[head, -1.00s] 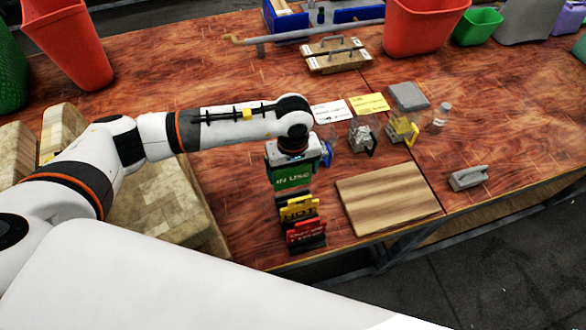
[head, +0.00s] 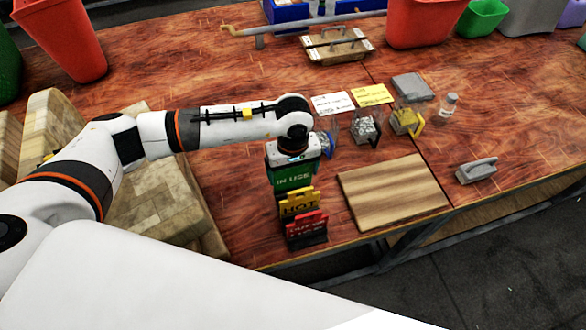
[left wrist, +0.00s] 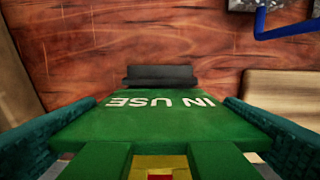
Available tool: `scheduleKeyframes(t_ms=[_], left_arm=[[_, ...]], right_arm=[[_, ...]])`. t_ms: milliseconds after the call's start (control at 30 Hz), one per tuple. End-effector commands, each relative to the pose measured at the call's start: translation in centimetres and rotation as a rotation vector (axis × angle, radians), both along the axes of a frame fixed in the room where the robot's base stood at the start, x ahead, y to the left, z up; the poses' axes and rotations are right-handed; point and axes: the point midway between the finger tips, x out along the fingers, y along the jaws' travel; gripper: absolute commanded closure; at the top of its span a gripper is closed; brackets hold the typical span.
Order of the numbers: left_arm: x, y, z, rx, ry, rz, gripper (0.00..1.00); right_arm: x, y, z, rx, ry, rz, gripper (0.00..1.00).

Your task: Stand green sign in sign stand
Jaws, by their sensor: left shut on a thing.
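My left gripper (head: 293,160) is shut on the green sign (head: 293,180), which reads "IN USE" and hangs below the gripper. In the left wrist view the green sign (left wrist: 160,125) lies between the two fingers, its text upside down. The black sign stand (head: 310,242) is on the table under and around a yellow sign (head: 300,205) and a red sign (head: 306,226). The green sign is just behind the yellow one in the head view. Its lower edge is hidden there, so I cannot tell whether it touches the stand. A dark block (left wrist: 160,76) shows beyond the sign in the wrist view.
A wooden board (head: 393,192) lies right of the signs. Beige blocks (head: 150,200) are at the left, under my arm. The table's front edge is close to the stand.

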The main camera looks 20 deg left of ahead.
Motion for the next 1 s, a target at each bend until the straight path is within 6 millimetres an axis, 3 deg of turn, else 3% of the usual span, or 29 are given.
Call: scheduleKeyframes(t_ms=[1000], left_arm=[[-0.02,-0.01,-0.02,0.000,0.000,0.000,0.37]], right_arm=[[0.07,-0.29,-0.80,-0.003,-0.002,0.003,0.64]])
